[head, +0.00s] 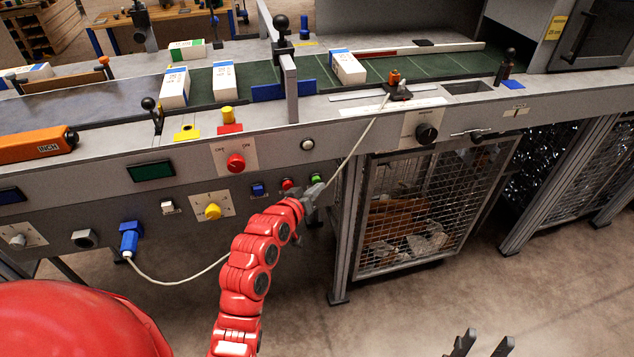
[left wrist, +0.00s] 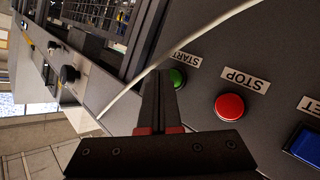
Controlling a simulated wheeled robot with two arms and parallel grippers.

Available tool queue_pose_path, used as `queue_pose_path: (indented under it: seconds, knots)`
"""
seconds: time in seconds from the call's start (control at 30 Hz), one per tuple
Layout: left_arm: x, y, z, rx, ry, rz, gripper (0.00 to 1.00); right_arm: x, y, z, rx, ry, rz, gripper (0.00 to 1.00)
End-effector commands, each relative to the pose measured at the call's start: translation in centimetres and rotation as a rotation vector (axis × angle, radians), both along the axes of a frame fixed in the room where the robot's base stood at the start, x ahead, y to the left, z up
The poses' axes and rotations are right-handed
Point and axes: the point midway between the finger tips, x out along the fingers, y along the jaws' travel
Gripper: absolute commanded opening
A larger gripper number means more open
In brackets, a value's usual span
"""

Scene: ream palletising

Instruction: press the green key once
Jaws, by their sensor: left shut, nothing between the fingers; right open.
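The green key (head: 316,177) sits on the front panel of the grey machine, at the right end of a row of buttons. In the left wrist view the green key (left wrist: 178,78) is below a START label and is partly hidden by my fingers. My left gripper (head: 318,187) is shut and empty, in front of the panel at the green key. In the left wrist view its fingertips (left wrist: 160,73) overlap the key's left edge; I cannot tell whether they touch it. My right gripper (head: 484,345) is open and empty, low at the bottom edge, far from the panel.
A red STOP button (left wrist: 229,107) and a blue key (left wrist: 303,145) are close beside the green key. A pale cable (head: 350,150) hangs across the panel just right of my left gripper. A mesh cage (head: 415,210) stands to the right.

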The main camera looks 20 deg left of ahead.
Motion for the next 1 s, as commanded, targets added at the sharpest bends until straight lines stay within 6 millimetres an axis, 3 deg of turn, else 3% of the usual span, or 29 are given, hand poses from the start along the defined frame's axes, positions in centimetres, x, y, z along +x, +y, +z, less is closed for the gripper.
queue_pose_path:
  seconds: [1.0]
  knots:
    - [0.58, 0.41, 0.03, 0.000, -0.001, 0.000, 0.00, 0.00, 0.00, -0.58, 0.000, 0.000, 0.000, 0.50]
